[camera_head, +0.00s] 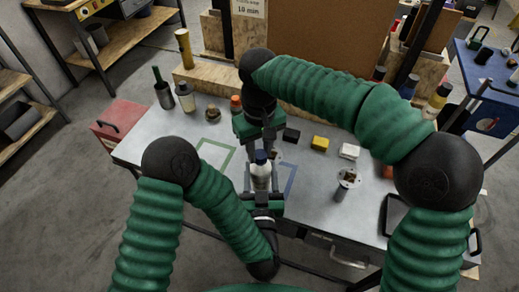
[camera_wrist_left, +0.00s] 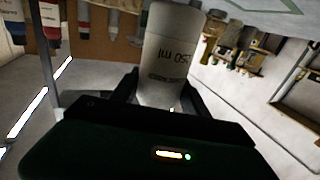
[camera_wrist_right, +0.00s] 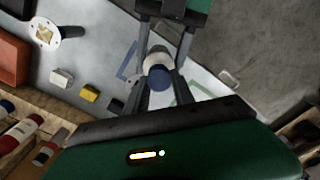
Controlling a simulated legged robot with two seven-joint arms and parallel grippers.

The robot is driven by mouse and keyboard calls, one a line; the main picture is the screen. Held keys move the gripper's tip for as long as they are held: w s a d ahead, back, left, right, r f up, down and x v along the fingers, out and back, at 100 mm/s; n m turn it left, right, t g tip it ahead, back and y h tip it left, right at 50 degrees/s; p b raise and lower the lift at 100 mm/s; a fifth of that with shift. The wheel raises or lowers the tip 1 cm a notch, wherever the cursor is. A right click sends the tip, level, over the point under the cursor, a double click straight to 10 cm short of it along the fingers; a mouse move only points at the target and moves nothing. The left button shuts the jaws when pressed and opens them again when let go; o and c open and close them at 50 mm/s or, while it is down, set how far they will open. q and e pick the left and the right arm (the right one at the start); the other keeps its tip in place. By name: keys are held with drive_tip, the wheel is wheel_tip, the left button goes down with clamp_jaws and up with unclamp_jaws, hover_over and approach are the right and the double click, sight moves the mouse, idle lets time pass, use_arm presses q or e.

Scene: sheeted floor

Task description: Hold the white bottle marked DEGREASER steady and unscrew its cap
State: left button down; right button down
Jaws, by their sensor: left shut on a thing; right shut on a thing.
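The white bottle (camera_head: 260,178) stands upright over the grey table between my two grippers, its dark blue cap (camera_head: 261,157) on top. My left gripper (camera_head: 262,197) is shut on the bottle's body from the near side. In the left wrist view the bottle (camera_wrist_left: 167,50) sits between the fingers, with "750 ml" print upside down; I cannot read DEGREASER. My right gripper (camera_head: 260,146) reaches down from the far side and is shut on the cap. In the right wrist view its fingers are on either side of the blue cap (camera_wrist_right: 158,76). Whether the bottle's base touches the table is hidden.
A green outlined square (camera_head: 216,153) and a blue one (camera_head: 290,180) are marked on the table. Bottles and a cup (camera_head: 164,95) stand back left.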

use_arm(q)
drive_tip(key=shift+f, duration=0.2)
use_arm(e)
drive_tip(key=shift+s+a+r, duration=0.15)
drive_tip(key=shift+a+r, duration=0.1)
drive_tip(key=shift+r, duration=0.5)
drive_tip(key=shift+d+r, duration=0.1)
drive_tip(key=shift+r, duration=0.15)
use_arm(q)
drive_tip(key=shift+r, duration=0.1)
